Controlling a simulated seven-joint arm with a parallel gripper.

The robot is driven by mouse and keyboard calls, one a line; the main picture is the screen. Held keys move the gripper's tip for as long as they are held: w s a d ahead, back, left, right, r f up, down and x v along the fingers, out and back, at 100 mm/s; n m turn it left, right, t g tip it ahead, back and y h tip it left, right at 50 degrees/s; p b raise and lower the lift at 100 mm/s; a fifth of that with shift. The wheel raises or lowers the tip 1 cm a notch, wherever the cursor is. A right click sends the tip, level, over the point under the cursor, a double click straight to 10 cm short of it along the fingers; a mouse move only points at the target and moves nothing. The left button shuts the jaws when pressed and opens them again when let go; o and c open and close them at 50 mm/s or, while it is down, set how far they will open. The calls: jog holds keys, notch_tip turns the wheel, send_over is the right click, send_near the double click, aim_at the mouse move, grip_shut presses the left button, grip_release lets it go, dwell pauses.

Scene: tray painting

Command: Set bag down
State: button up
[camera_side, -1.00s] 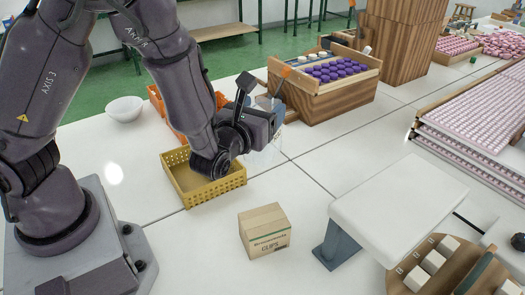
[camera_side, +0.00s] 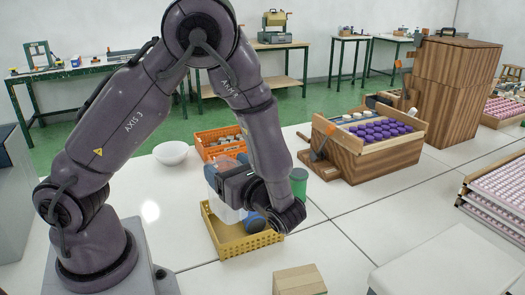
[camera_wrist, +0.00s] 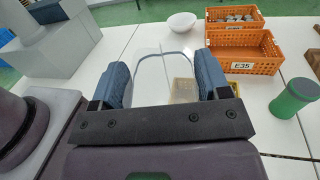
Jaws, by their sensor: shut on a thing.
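A clear, see-through bag (camera_side: 222,208) is held in my gripper (camera_side: 226,180), over the left rear part of the yellow perforated basket (camera_side: 262,243). I cannot tell whether the bag touches the basket. In the wrist view the bag (camera_wrist: 160,62) stands between the two blue fingers of my gripper (camera_wrist: 164,80), which are closed on its sides. A yellow patch, probably the basket, shows near the right finger (camera_wrist: 184,90). The bag's contents and lower edge are hard to make out.
Orange crates (camera_wrist: 240,52) stand behind, one labelled E35. A white bowl (camera_side: 171,152) is to their left. A green canister (camera_side: 299,182) stands right of my arm. A cardboard box (camera_side: 299,281) is in front. A wooden crate (camera_side: 350,165) with purple-capped items is right. White table is clear between them.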

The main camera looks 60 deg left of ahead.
jog(key=s+d+f+n+g+h, duration=0.3)
jog(key=s+d+n+g+h, duration=0.6)
jog(key=d+n+g+h, duration=0.4)
jog(key=w+d+r+n+t+h, duration=0.2)
jog(key=w+d+r+n+h, duration=0.15)
jog(key=d+n+h, duration=0.4)
jog(key=w+d+r+n+t+h, duration=0.2)
jog(key=w+d+r+n+h, duration=0.15)
jog(key=d+h, duration=0.55)
notch_tip(320, 180, down, 16)
jog(key=shift+s+a+f+n+h, duration=0.2)
jog(key=shift+a+n+h, duration=0.1)
jog(key=shift+h, duration=0.15)
jog(key=shift+f, duration=0.55)
jog(key=o, duration=1)
